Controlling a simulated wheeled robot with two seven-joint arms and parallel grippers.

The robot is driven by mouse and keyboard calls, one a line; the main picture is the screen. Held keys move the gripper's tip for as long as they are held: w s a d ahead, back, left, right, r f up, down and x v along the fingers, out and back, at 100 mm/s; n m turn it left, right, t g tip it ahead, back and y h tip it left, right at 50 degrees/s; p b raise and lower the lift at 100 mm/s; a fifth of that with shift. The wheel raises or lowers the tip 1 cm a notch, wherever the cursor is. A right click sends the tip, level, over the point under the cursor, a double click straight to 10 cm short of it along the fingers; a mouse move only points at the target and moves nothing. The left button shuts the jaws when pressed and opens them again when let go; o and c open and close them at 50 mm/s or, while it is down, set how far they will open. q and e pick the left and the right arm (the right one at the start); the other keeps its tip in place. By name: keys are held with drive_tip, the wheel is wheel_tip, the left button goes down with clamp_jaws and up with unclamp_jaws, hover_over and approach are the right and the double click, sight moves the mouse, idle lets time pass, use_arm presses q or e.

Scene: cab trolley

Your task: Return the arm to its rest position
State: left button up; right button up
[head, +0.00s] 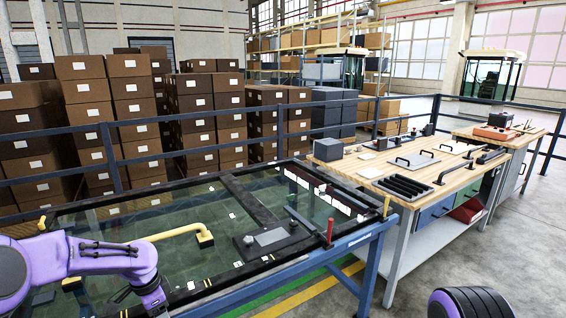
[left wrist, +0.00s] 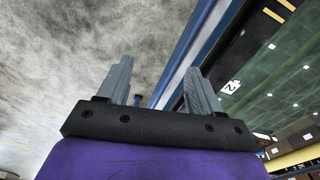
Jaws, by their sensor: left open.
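My left arm (head: 100,262) comes in from the left in the head view, over the near left corner of the glass-topped trolley frame (head: 225,287). It bends down out of the bottom edge, so its gripper is hidden there. In the left wrist view my left gripper (left wrist: 158,75) has its two grey fingers apart with nothing between them. Beyond the fingers are grey floor and a blue rail (left wrist: 190,58). A purple and black part of my right arm (head: 470,303) shows at the bottom right of the head view. Its gripper is out of view.
A yellow handle (head: 180,231) and a dark block with a grey plate (head: 268,238) are on the glass. A red upright (head: 330,231) stands at the frame's right edge. A wooden workbench (head: 420,190) with parts stands to the right. Stacked boxes (head: 90,110) stand behind a railing.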

use_arm(q)
drive_tip(key=s+d+f+n+t, duration=0.1)
drive_tip(key=s+d+f+n, duration=0.3)
drive_tip(key=s+f, duration=0.35)
drive_tip(key=s+d+f+n, duration=0.3)
drive_tip(key=s+f, duration=0.3)
drive_tip(key=f, duration=0.3)
drive_tip(key=s+a+n+y, duration=0.2)
drive_tip(key=s+n, duration=0.2)
drive_tip(key=s, duration=0.7)
drive_tip(key=s+a+f+n+t+y, duration=0.1)
drive_tip(key=s+n, duration=0.4)
drive_tip(key=s, duration=0.7)
drive_tip(key=shift+s+a+t+y, duration=0.15)
drive_tip(key=shift+a+t+y, duration=0.15)
drive_tip(key=shift+a+y, duration=0.5)
drive_tip(key=shift+a, duration=0.15)
